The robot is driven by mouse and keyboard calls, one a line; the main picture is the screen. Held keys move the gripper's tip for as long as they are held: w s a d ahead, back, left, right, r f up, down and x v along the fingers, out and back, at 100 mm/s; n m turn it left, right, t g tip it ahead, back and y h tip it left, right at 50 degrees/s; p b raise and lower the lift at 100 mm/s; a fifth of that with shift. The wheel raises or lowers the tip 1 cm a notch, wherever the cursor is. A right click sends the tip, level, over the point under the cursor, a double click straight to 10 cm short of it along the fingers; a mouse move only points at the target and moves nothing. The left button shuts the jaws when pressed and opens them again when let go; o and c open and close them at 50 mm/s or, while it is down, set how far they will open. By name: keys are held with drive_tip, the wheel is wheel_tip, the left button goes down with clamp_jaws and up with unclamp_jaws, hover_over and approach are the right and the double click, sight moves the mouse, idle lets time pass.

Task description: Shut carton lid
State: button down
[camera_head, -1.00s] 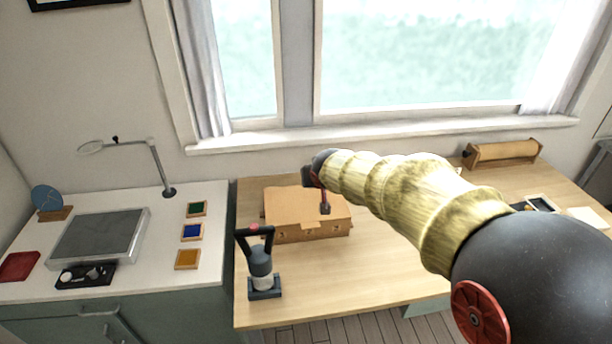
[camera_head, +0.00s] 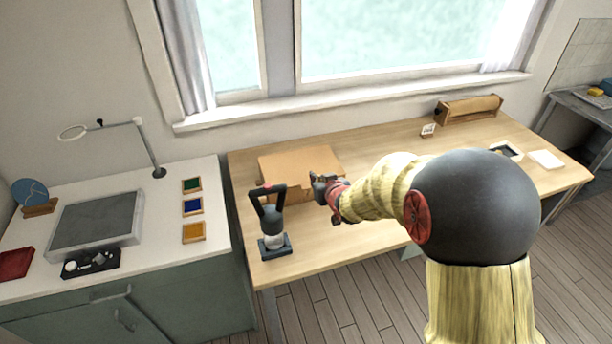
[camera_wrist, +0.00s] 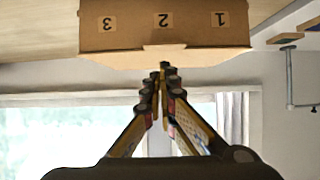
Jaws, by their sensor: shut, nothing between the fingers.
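The carton (camera_head: 288,165) is a brown box on the wooden table, left of my gripper in the head view. Its broad top looks covered by the lid, nearly flat; I cannot tell whether the lid is fully down. My gripper (camera_head: 318,180) is at the carton's front right side and hides part of its front. In the wrist view the carton (camera_wrist: 200,37) appears upside down, with labels 1, 2 and 3 on its face and a paler lid strip (camera_wrist: 110,59) along the edge. My gripper (camera_wrist: 163,68) is shut and empty, its tips near that strip; contact is unclear.
A dark-handled tool on a stand (camera_head: 272,225) stands close in front of the carton. A wooden roll holder (camera_head: 468,109) is at the back right. The white counter (camera_head: 160,210) with a lamp (camera_head: 140,140) is to the left.

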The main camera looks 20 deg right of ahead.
drive_tip(key=shift+s+f+b, duration=0.2)
drive_tip(key=shift+f+b, duration=0.5)
drive_tip(key=shift+f, duration=0.65)
drive_tip(key=shift+s+f+b, duration=0.2)
drive_tip(key=shift+f+b, duration=0.45)
drive_tip(key=shift+f, duration=0.65)
drive_tip(key=shift+f, duration=0.1)
